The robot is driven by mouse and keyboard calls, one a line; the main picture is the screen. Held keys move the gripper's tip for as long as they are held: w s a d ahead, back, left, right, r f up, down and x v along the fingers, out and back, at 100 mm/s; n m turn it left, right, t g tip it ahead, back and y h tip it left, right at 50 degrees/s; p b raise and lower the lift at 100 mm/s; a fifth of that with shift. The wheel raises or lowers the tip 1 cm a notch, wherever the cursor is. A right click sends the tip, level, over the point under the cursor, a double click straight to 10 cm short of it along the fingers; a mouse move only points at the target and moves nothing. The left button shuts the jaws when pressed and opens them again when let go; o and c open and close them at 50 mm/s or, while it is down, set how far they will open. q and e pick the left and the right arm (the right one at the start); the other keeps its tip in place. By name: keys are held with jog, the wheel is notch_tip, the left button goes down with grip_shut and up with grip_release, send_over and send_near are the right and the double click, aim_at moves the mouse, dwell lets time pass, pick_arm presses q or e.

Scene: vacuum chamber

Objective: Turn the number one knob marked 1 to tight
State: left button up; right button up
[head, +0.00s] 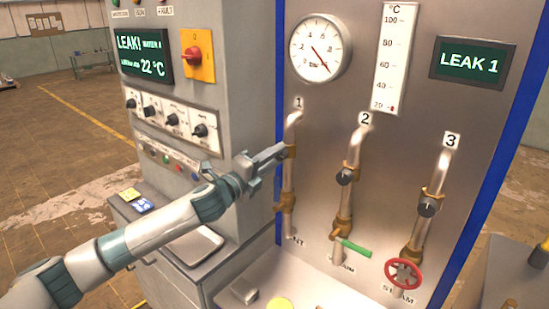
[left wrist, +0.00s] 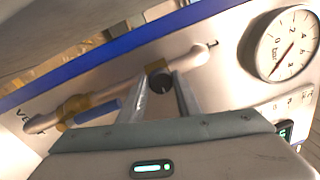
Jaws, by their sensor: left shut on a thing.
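Pipe 1 (head: 289,180) runs down the steel panel under the label 1 (head: 299,103). In the head view my left gripper (head: 279,153) reaches its upper brass fitting, and the knob there is hidden behind the fingers. In the left wrist view the black number one knob (left wrist: 160,83) sits between the two fingertips, beside the brass fitting (left wrist: 157,66). My left gripper is shut on this knob. The right gripper is not in view.
Pipes 2 (head: 354,150) and 3 (head: 441,170) stand to the right, with a green lever (head: 354,247) and a red handwheel (head: 403,274) low down. The panel screen (head: 472,62) reads "LEAK 1". A grey control cabinet (head: 245,100) stands close on the left.

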pick_arm(q)
jog(key=o, duration=1.1)
jog(key=shift+c, duration=0.2)
jog(key=b+v, duration=0.7)
jog(key=v, duration=1)
jog(key=shift+s, duration=0.25)
jog(key=shift+a+f, duration=0.1)
